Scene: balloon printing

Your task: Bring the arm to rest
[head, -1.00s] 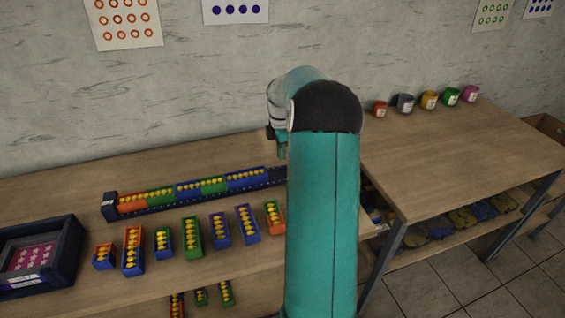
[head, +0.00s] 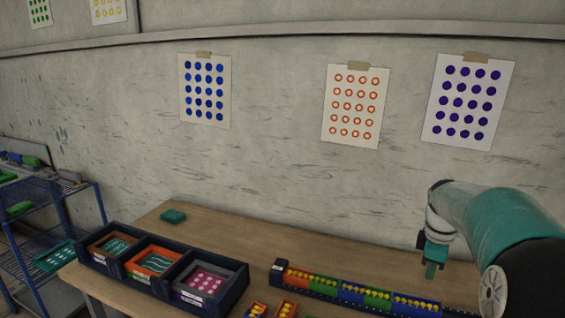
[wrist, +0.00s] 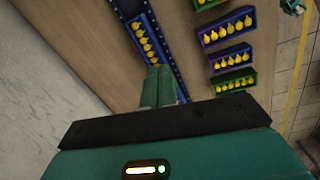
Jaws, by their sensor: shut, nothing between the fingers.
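My teal gripper (head: 430,270) hangs at the right in the head view, above the wooden table and beside the long dark rail. In the wrist view its two fingers (wrist: 158,87) are together with nothing between them. The fingers point at the table top, close to the rail, and I cannot tell the exact gap. My bent teal arm fills the lower right of the head view.
The rail (head: 333,292) holds red, green and blue blocks with yellow pieces. Loose blocks (wrist: 226,29) lie beside it. Dark trays (head: 207,284) stand at left on the table (head: 240,237). A blue shelf rack (head: 88,190) stands far left. Dotted sheets (head: 353,105) hang on the wall.

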